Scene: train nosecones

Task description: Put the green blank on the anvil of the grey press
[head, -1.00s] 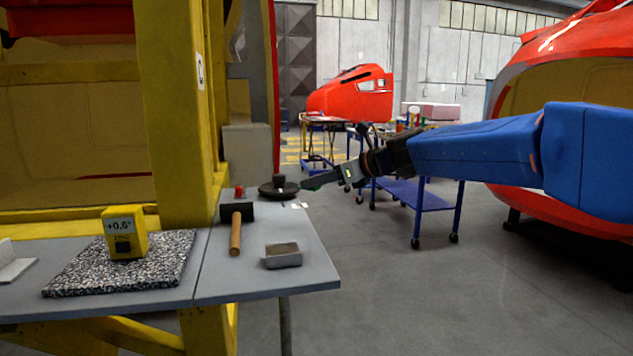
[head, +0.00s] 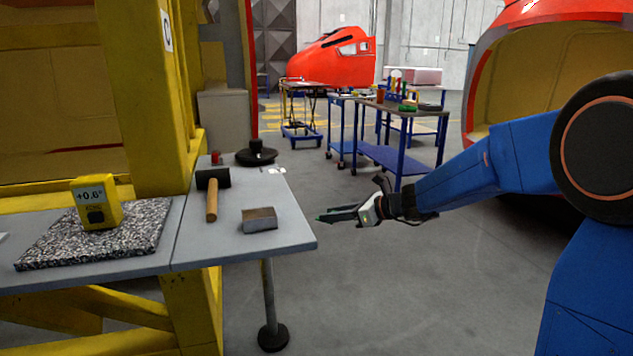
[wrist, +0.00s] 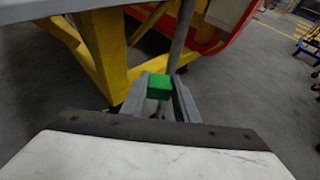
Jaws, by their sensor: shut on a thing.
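My gripper (head: 338,215) is shut on the green blank (wrist: 159,86). In the wrist view the blank is a small bright green block between the two grey fingertips. In the head view only a sliver of green (head: 319,218) shows at the fingertips. The gripper is held in the air just right of the grey table's (head: 290,235) right edge, apart from it. I cannot make out a grey press or its anvil in either view.
On the table are a hammer (head: 212,203), a grey metal block (head: 259,219), a black disc-based object (head: 256,155) and a yellow gauge (head: 96,203) on a speckled slab (head: 130,240). A blue-legged trolley (head: 400,160) stands behind. Open floor lies right of the table.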

